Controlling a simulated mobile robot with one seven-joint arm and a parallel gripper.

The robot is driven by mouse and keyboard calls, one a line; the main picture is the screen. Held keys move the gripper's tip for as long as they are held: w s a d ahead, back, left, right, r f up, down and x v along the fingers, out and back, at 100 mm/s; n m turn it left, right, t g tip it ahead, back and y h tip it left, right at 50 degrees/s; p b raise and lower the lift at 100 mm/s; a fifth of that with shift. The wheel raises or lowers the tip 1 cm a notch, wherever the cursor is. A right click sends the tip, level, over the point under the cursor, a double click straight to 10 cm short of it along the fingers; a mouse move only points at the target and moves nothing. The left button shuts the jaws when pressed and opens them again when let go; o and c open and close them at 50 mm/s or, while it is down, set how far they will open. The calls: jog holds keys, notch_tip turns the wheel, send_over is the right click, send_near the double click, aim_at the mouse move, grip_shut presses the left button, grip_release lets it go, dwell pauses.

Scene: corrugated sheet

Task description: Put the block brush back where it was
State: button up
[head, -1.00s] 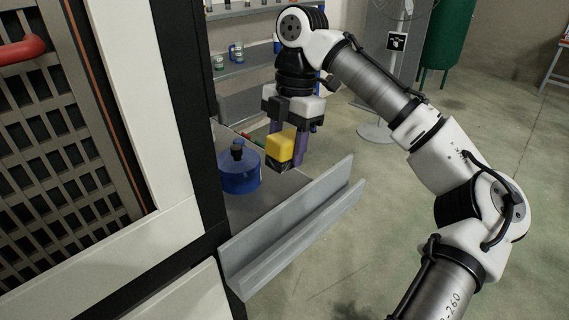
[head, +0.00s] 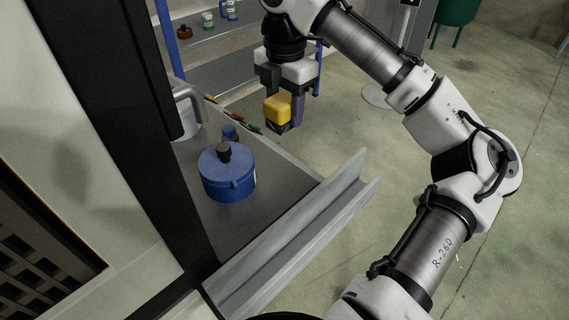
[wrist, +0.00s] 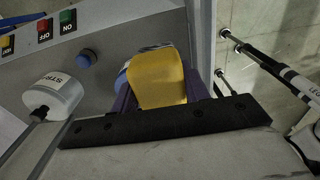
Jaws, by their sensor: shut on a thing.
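The block brush (head: 276,108) is a yellow block with a dark underside, held in the purple fingers of my gripper (head: 284,112). My gripper is shut on it and points down, above and beyond the far right part of the grey work surface (head: 268,172). In the head view I see no contact between the brush and the surface. In the wrist view the yellow block (wrist: 158,78) fills the space between the fingers (wrist: 160,92) and partly hides something blue and white behind it. The brush's resting place cannot be made out.
A blue lidded pot (head: 228,178) with a black knob stands on the surface. A white vessel (head: 186,118) is behind it at left. A metal channel (head: 300,238) edges the front. The wrist view shows ON and OFF buttons (wrist: 56,26). A shelf rack (head: 215,45) stands behind.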

aim_at(286, 123)
notch_tip(286, 123, down, 16)
jog(key=shift+p, duration=0.5)
jog(key=o, duration=0.4)
jog(key=shift+f, duration=0.1)
jog(key=o, duration=0.5)
notch_tip(286, 123, up, 12)
jog(key=shift+r+b, duration=0.2)
jog(key=shift+b, duration=0.5)
jog(key=shift+f, duration=0.1)
